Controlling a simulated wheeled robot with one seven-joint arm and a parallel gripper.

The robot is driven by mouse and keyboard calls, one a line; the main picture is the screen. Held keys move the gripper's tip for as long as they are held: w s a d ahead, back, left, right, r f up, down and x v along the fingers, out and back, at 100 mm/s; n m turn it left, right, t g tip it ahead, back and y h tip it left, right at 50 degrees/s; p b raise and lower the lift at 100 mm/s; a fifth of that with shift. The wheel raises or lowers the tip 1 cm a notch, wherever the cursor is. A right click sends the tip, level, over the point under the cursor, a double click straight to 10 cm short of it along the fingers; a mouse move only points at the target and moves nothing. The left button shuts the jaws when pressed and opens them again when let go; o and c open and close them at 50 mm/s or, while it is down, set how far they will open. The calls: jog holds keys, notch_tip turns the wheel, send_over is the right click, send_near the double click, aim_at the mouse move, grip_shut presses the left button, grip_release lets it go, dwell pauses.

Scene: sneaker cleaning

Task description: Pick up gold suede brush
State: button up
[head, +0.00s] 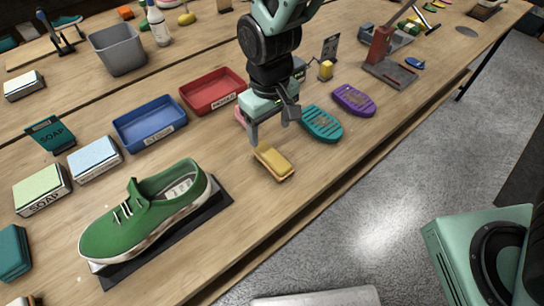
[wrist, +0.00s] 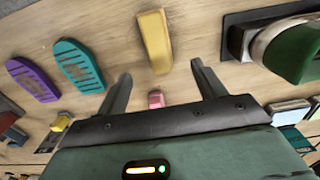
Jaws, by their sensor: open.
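The gold suede brush (head: 273,161) lies flat on the wooden table near its front edge, to the right of the green sneaker. My gripper (head: 270,137) is above and just behind it, pointing down, open and empty. In the wrist view the gold brush (wrist: 155,42) lies beyond the open fingertips (wrist: 161,74), roughly centred between them and apart from them. A small pink block (wrist: 156,99) shows between the fingers; in the head view it is mostly hidden behind my gripper.
A teal brush (head: 322,124) and a purple brush (head: 353,100) lie to the right. The green sneaker (head: 150,212) stands on a dark mat (head: 215,204) to the left. A red tray (head: 212,91) and a blue tray (head: 150,124) are behind. Table between sneaker and gold brush is clear.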

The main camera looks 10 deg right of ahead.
send_over(273, 155)
jog(key=f, duration=0.3)
jog(key=f+p, duration=0.1)
jog(key=f, duration=0.1)
jog(key=shift+a+f, duration=0.25)
jog(key=shift+f, duration=0.1)
jog(key=shift+d+f+p, duration=0.2)
jog(key=shift+f+p, duration=0.7)
jog(key=shift+f, duration=1.7)
jog(key=c, duration=1.1)
